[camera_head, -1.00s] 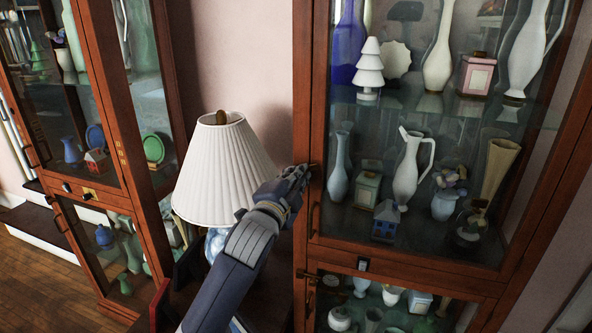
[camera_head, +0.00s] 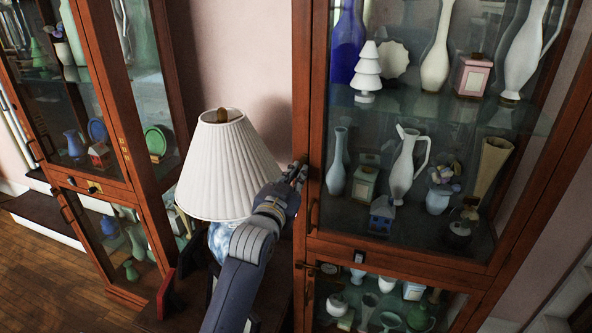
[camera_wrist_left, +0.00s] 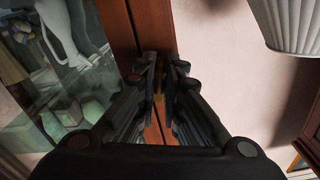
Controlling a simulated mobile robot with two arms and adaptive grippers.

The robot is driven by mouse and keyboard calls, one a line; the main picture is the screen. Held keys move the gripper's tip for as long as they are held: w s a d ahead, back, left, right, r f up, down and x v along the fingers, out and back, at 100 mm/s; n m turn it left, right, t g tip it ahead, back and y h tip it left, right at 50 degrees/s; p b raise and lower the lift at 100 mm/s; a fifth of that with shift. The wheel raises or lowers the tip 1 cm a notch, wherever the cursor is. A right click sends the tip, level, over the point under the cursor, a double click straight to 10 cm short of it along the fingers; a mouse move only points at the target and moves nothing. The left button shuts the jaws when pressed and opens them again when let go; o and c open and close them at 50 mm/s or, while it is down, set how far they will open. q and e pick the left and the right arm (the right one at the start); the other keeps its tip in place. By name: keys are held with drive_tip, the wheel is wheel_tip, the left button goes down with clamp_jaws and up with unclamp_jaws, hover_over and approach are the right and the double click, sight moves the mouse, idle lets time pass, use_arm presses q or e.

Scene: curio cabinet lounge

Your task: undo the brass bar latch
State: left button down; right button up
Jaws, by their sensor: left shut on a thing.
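The brass bar latch (camera_wrist_left: 158,84) is a small brass-coloured piece at the left edge of the right cabinet's upper glass door (camera_head: 430,120). It shows only partly between my fingers in the left wrist view; most of it is hidden. My left gripper (camera_head: 297,173) is at the cabinet's left wooden post, right of the lamp shade. In the left wrist view the gripper (camera_wrist_left: 157,75) has its two dark fingers close together, shut on the latch. The glass door looks closed. My right gripper is in neither view.
A lamp with a pleated white shade (camera_head: 222,165) stands close left of my left forearm. A dark door handle (camera_head: 314,208) is just below the gripper. Vases and small ornaments fill the shelves behind glass. Another cabinet (camera_head: 140,150) stands at the left.

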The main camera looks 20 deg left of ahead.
use_arm(q)
drive_tip(key=shift+r+n+p, duration=0.2)
drive_tip(key=shift+n+p, duration=0.4)
drive_tip(key=shift+n, duration=1)
drive_tip(key=shift+r, duration=0.1)
drive_tip(key=c, duration=1.7)
unclamp_jaws()
drive_tip(key=shift+a, duration=0.1)
drive_tip(key=shift+f, duration=0.2)
drive_tip(key=shift+s+f, duration=0.1)
drive_tip(key=shift+s, duration=0.45)
drive_tip(key=s, duration=0.7)
drive_tip(key=s+a, duration=0.1)
drive_tip(key=s, duration=0.2)
drive_tip(key=shift+s, duration=0.15)
